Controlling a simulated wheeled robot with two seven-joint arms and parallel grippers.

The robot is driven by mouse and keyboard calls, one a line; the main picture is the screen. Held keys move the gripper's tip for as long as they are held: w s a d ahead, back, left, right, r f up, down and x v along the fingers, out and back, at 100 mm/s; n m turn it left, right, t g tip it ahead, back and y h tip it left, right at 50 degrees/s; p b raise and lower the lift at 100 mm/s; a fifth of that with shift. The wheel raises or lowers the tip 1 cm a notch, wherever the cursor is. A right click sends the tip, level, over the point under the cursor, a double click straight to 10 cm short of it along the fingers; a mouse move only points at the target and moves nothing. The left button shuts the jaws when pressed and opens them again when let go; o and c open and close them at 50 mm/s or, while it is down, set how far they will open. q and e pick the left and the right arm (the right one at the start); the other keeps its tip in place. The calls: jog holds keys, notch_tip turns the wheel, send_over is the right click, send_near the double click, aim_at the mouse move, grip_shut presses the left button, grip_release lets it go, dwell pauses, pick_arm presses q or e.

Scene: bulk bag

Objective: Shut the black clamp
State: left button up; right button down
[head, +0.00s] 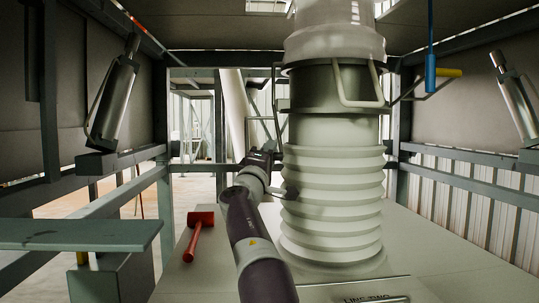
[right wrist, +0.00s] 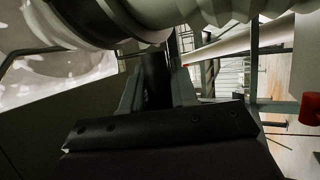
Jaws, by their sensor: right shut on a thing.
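The black clamp (head: 335,109) is a dark ring around the upright spout, above the pale ribbed bellows (head: 333,190). A thin bar of it runs down its left side. My right gripper (head: 268,146) is at the left of the spout, just below the clamp's level, small and partly dark in the head view. In the right wrist view my right gripper (right wrist: 156,88) is shut on a dark upright piece, which looks like the clamp's lever, below the dark ring (right wrist: 85,22). Whether the ring is fully closed cannot be told. My left gripper is out of view.
A red mallet (head: 197,232) lies on the pale deck left of my arm. A blue-handled item (head: 430,68) hangs at the right near a yellow-gripped lever (head: 446,73). Grey frame posts and silver cylinders (head: 112,98) stand at the sides. A grey shelf (head: 80,234) is at the left.

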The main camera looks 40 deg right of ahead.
jog(key=c, duration=1)
grip_release()
jog(key=shift+d, duration=0.1)
jog(key=shift+o, duration=0.2)
jog(key=shift+s+a+f+b, duration=0.1)
jog(key=shift+a+f+b, duration=0.1)
jog(key=shift+f+b, duration=0.15)
jog(key=b+v, duration=0.9)
jog(key=v, duration=0.3)
jog(key=shift+r, duration=0.15)
